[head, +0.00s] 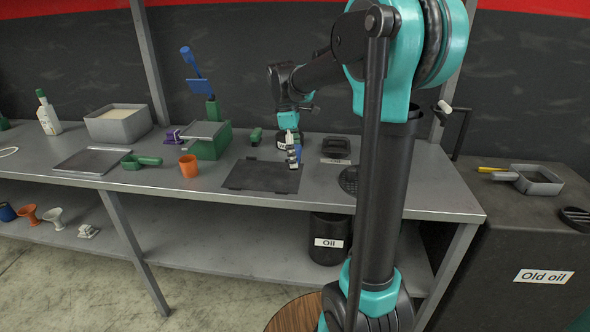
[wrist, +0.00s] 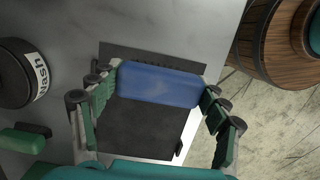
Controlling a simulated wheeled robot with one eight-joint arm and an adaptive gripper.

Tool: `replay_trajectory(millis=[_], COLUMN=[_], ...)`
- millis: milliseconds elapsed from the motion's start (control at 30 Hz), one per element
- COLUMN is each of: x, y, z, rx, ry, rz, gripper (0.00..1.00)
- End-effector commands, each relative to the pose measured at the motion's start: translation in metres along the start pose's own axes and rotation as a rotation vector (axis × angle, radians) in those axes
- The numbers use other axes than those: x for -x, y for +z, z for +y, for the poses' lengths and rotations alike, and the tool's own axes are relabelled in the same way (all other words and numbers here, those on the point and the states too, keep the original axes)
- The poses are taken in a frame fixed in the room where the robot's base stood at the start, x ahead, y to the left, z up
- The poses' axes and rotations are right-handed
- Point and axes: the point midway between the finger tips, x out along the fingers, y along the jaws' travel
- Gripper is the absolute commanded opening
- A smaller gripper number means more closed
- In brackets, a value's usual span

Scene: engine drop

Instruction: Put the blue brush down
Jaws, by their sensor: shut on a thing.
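The blue brush (wrist: 158,84) shows in the wrist view as a blue block lying across between the fingers of my gripper (wrist: 160,88). My gripper is shut on it. In the head view my gripper (head: 293,153) is low over the bench, at the right part of a dark flat mat (head: 250,178), and only a small blue patch of the brush (head: 298,154) shows beside it. The mat also shows beneath the brush in the wrist view (wrist: 140,132). I cannot tell whether the brush touches the mat.
A round black container labelled "Wash" (wrist: 17,75) and a green object (wrist: 22,139) are left of my gripper in the wrist view. An orange cup (head: 189,166) and a green box (head: 207,145) stand left of the mat. A wooden barrel (wrist: 262,45) stands beyond the bench edge.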

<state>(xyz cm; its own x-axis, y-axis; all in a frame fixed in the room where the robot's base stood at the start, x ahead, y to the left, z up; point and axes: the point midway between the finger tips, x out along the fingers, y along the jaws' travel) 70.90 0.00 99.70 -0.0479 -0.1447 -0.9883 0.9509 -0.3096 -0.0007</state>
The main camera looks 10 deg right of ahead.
Motion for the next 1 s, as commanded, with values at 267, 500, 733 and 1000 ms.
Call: replay_trajectory(millis=[267, 500, 733, 1000], x=[-0.025, -0.053, -0.054, -0.057], y=[-0.004, -0.008, -0.009, -0.009], z=[0.000, 0.000, 0.000, 0.000], rx=[0.000, 0.000, 0.000, 0.000], ry=[0.000, 0.000, 0.000, 0.000], rz=[0.000, 0.000, 0.000, 0.000], gripper=[0.44, 0.44, 0.44, 0.87])
